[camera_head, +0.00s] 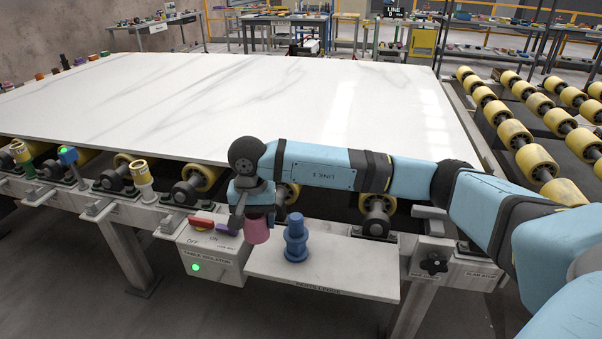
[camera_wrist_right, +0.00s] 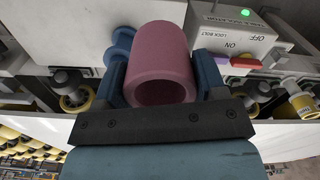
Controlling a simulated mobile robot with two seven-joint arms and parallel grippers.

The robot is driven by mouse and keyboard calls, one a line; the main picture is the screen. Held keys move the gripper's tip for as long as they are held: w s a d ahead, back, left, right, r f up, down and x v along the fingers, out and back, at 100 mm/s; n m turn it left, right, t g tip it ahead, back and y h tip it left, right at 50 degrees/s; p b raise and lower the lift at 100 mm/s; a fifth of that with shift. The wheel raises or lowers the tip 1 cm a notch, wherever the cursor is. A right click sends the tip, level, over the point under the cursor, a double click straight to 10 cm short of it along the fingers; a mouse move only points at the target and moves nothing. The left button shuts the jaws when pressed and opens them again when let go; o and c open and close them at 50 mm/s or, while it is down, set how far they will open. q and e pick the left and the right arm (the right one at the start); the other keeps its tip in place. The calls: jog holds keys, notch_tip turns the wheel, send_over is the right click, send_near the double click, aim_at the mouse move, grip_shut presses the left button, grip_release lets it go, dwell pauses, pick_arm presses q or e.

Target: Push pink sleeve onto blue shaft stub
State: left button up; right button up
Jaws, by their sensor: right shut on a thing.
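The pink sleeve (camera_head: 257,231) is held in my right gripper (camera_head: 254,213), which is shut on its sides. In the right wrist view the sleeve (camera_wrist_right: 160,62) sits between the two blue fingers, its open bore facing the camera. The blue shaft stub (camera_head: 296,240) stands upright on the small front shelf, with wider collars and a narrower top. The sleeve is left of the stub in the head view, apart from it. In the right wrist view the stub (camera_wrist_right: 121,46) is partly hidden behind the sleeve and a finger. My left gripper is not in view.
The isolator box (camera_head: 213,253) with a red handle (camera_head: 201,223), purple lock bolt (camera_head: 226,229) and green light is just left of the sleeve. The pale shelf (camera_head: 345,270) is clear right of the stub. The white slab (camera_head: 220,95) and yellow rollers lie behind.

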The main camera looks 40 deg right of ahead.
jog(key=d+m, duration=0.1)
jog(key=m, duration=0.3)
jog(key=d+r+m+p, duration=0.1)
jog(key=m, duration=0.4)
jog(key=d+r+m+p, duration=0.1)
jog(key=m, duration=0.3)
jog(key=shift+w+d+m, duration=0.1)
jog(key=shift+d+m, duration=0.05)
jog(key=shift+m, duration=0.25)
pick_arm(q)
jog(key=p, duration=0.1)
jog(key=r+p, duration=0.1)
jog(key=p, duration=0.1)
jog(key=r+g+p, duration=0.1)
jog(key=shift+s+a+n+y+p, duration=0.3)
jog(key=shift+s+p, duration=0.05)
jog(key=shift+p, duration=0.05)
pick_arm(e)
jog(key=d+r+m, duration=0.2)
jog(key=d+m, duration=0.2)
jog(key=m, duration=1.4)
jog(key=d+r+m, duration=0.2)
jog(key=d+m, duration=0.2)
jog(key=m, duration=1.3)
jog(key=shift+r+m, duration=0.25)
jog(key=shift+m, duration=0.15)
